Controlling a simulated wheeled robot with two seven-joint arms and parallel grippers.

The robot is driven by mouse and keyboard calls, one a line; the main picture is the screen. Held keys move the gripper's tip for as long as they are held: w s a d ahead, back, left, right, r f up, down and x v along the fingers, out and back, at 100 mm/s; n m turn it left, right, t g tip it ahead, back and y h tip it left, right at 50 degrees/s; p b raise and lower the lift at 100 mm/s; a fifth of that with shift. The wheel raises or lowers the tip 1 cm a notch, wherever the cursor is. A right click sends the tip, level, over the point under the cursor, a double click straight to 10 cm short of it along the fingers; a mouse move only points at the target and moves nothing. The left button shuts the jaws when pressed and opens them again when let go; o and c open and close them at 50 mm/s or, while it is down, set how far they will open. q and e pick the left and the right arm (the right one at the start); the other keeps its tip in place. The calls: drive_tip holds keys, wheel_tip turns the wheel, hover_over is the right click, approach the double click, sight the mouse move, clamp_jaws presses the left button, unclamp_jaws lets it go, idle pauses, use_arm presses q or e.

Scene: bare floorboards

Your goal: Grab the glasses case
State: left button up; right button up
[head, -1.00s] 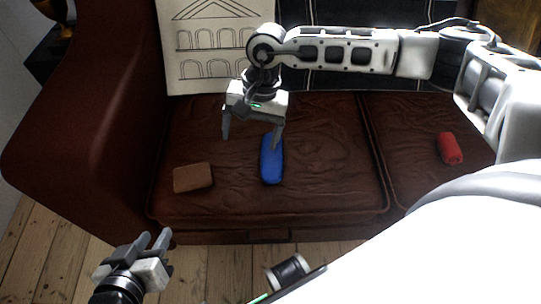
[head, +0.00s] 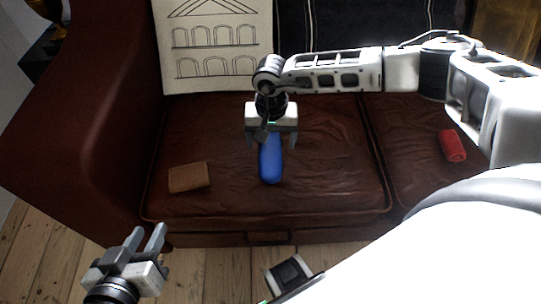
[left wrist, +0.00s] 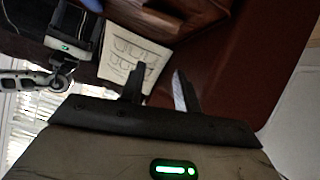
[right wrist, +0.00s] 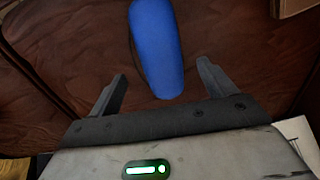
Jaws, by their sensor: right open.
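A blue glasses case (head: 270,162) lies lengthwise on the left seat cushion of the brown leather sofa. Its upper end is hidden behind my right gripper (head: 271,142) in the head view. My right gripper is open above the case, one finger to each side. In the right wrist view the case (right wrist: 157,48) lies beyond and between the spread fingertips of the gripper (right wrist: 161,75), with clear space on both sides. My left gripper (head: 148,240) is open and empty in front of the sofa, low at the left; its fingers (left wrist: 160,78) also show in the left wrist view.
A brown wallet-like item (head: 189,177) lies left of the case on the same cushion. A red roll (head: 452,146) lies on the right cushion. A cushion with a building drawing (head: 215,50) leans on the backrest. The sofa's left arm (head: 95,120) rises at the left.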

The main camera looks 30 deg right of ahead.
sight(270, 151)
wheel_tip(270, 151, down, 4)
drive_tip(key=shift+s+a+f+b, duration=0.1)
drive_tip(key=shift+a+b, duration=0.05)
drive_tip(key=shift+b, duration=0.5)
drive_tip(key=shift+f, duration=0.3)
drive_tip(key=shift+r, duration=0.1)
drive_tip(key=c, duration=1.1)
use_arm(q)
drive_tip(key=shift+d+r+t, duration=0.25)
drive_tip(key=shift+r+t, duration=0.15)
drive_tip(key=shift+r, duration=0.2)
use_arm(e)
drive_tip(key=shift+r, duration=0.15)
